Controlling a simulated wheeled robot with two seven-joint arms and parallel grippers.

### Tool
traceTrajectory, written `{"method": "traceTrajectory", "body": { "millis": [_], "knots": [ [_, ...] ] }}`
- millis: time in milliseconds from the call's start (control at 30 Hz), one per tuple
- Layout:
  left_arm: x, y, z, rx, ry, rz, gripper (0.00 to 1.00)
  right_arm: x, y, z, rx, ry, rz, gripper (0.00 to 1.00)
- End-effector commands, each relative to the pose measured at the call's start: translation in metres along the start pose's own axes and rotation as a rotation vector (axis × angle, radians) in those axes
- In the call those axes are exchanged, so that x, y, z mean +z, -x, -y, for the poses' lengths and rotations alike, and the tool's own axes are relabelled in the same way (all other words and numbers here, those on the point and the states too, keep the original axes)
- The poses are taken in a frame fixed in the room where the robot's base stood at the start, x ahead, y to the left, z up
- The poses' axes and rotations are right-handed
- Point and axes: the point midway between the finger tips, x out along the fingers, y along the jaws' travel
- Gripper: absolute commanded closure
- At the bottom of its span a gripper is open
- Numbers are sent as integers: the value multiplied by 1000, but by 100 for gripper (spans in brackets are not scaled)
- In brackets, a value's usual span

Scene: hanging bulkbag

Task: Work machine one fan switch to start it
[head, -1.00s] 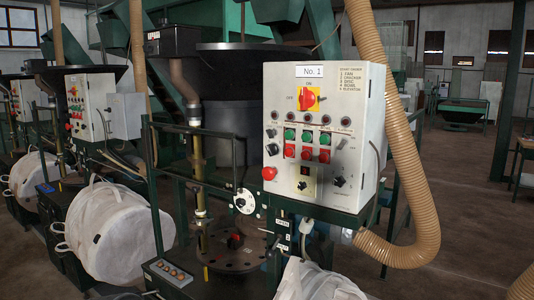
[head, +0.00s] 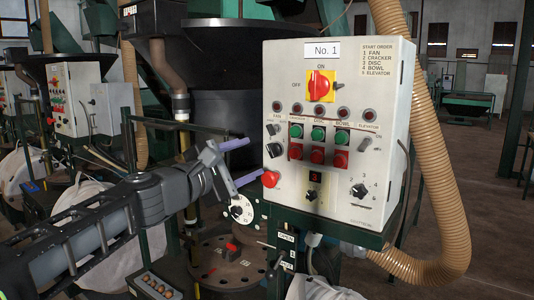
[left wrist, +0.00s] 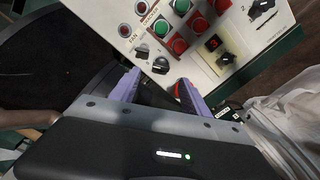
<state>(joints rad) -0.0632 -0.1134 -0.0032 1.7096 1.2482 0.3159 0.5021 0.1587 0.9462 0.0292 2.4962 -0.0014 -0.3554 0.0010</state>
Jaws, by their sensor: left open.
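The machine one control box (head: 390,90), a pale panel marked "No. 1", stands right of centre in the head view. Its fan switch (head: 272,129), a small lever under the FAN label, is at the panel's left edge. The fan switch also shows in the left wrist view (left wrist: 141,50), with a black knob (left wrist: 160,66) just below it. My left gripper (head: 254,158) is open and empty, its purple fingers pointing at the panel's left edge, a little below the fan switch. The fingers also show in the left wrist view (left wrist: 157,86). My right gripper is not in view.
A red mushroom button (head: 271,179) sits close to the lower finger. A red main switch (head: 319,86) on a yellow plate, and green and red buttons (head: 318,144), fill the panel. A ribbed hose (head: 440,190) hangs at the right.

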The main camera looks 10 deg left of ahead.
Motion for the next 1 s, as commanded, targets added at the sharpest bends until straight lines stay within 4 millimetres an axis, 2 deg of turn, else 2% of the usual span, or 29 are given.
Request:
{"method": "traceTrajectory", "body": {
  "millis": [267,467,700,833,1000],
  "knots": [
    [-1,-4,1,-3,-4,-3,45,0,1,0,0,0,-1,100],
    [-1,-26,2,-6,-3,-3,45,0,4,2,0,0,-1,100],
    [-2,-63,2,-6,-4,-5,45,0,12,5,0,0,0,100],
    [-2,-75,2,-4,-5,-5,45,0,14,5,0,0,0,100],
    [-2,-79,2,-3,-5,-5,45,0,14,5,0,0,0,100]
  ]
}}
